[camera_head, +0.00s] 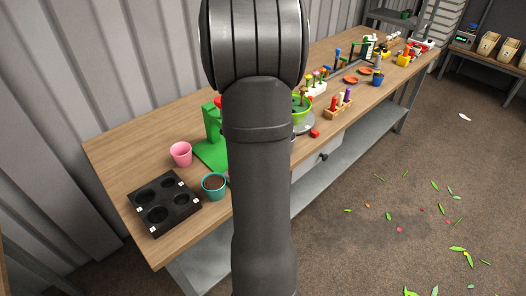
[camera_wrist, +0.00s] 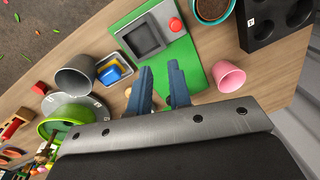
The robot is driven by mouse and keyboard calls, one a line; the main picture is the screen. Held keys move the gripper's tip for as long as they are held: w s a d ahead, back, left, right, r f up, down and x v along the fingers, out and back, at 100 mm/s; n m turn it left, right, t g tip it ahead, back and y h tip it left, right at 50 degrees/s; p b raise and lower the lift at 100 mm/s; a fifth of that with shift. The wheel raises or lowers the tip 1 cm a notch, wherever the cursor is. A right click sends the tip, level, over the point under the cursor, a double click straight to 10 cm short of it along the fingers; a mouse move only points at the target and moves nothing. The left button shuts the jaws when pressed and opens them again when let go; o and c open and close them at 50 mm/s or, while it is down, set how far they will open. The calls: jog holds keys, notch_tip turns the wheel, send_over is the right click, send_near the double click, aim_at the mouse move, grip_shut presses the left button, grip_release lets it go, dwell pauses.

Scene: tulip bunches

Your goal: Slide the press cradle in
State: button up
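The green press (camera_head: 212,122) stands on the bench in the head view, partly hidden behind my arm. In the wrist view its green base plate (camera_wrist: 192,62) carries a dark grey square piece (camera_wrist: 145,36), which looks like the cradle, with a red button (camera_wrist: 176,25) beside it. I cannot tell how far in the cradle sits. My gripper (camera_wrist: 160,88) shows two blue fingers, apart, above the near edge of the green plate. Nothing is held between them; a small yellowish thing shows behind them. In the head view my arm hides the gripper.
A pink pot (camera_wrist: 229,76) stands close right of the press. A soil-filled pot (camera_head: 213,186) and a black tray with holes (camera_head: 162,203) are near the bench end. A grey pot (camera_wrist: 75,74), a blue-and-yellow container (camera_wrist: 113,73) and a green bowl (camera_wrist: 68,118) stand left in the wrist view.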

jog(key=s+d+f+m+y, duration=0.1)
jog(key=m, duration=0.1)
jog(key=s+d+f+m+y, duration=0.1)
jog(key=m, duration=0.2)
jog(key=s+d+f+m+y, duration=0.1)
jog(key=m, duration=0.1)
jog(key=shift+s+d+f+m, duration=0.1)
jog(key=shift+d+f+m, duration=0.2)
jog(key=shift+f, duration=0.1)
grip_shut()
jog(key=s+d+f+m+t+y, duration=0.1)
jog(key=s+d+f+m+t, duration=0.3)
jog(key=m, duration=0.9)
jog(key=s+d+f+m+t+y, duration=0.1)
jog(key=s+d+f+m+t, duration=0.15)
jog(key=d+m, duration=0.75)
jog(key=w+a+f+m, duration=0.1)
jog(key=w+a+f, duration=0.1)
jog(key=a, duration=0.1)
jog(key=w+a+f, duration=0.2)
jog(key=a, duration=0.2)
jog(key=w+a+f+m, duration=0.1)
jog(key=w+a+f, duration=0.1)
jog(key=a, duration=0.1)
jog(key=shift+w+a+f+m, duration=0.15)
jog(key=shift+w+a+m, duration=0.15)
jog(key=shift+w+a, duration=0.35)
